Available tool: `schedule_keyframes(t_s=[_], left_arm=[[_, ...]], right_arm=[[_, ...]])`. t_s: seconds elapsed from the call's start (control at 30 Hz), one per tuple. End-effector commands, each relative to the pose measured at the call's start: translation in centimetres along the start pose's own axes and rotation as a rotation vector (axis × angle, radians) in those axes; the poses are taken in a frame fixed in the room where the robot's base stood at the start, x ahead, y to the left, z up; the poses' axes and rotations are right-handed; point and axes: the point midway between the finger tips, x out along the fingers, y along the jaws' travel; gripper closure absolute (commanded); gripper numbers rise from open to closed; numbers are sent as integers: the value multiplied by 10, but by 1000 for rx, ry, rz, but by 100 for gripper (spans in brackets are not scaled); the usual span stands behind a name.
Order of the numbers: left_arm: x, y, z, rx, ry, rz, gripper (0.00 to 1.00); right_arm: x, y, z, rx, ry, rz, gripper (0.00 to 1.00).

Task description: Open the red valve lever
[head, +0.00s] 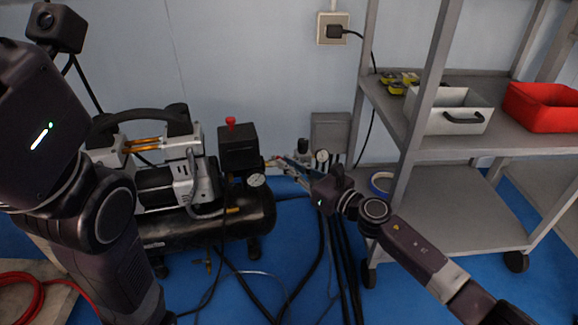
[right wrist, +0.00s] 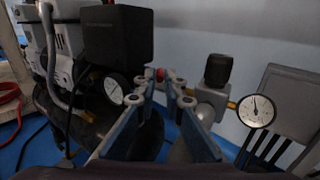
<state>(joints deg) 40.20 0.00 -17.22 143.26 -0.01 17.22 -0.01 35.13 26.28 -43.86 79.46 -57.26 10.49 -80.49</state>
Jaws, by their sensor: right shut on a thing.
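The red valve lever (right wrist: 161,75) shows as a small red piece between the tips of my right gripper (right wrist: 164,84) in the right wrist view. In the head view my right gripper (head: 281,164) reaches in from the right to the fittings just right of the black compressor (head: 250,212). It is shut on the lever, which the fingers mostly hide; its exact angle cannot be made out. My left arm fills the left side of the head view, but its gripper is not seen.
A pressure gauge (right wrist: 256,111) and a black-capped regulator (right wrist: 217,71) stand right of the fingers. The compressor's pressure-switch box (right wrist: 118,33) and another gauge (right wrist: 115,89) are left. A grey shelf (head: 437,205) stands right. Hoses (head: 335,262) run across the blue floor.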

Motion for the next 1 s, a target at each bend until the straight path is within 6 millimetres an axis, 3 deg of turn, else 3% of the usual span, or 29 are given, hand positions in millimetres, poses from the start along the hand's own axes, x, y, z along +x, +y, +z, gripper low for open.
schedule_keyframes(t_s=[0.2, 0.53, 1.0], left_arm=[[0, 0, 0, 0, 0, 0, 60], [-1, -1, 2, 0, -7, -2, 60], [0, 0, 1, 0, -3, -1, 60]], right_arm=[[0, -1, 0, -1, 1, -2, 73], [-5, -1, 0, -2, 0, -2, 73], [-71, -1, -1, 0, 2, -3, 73]])
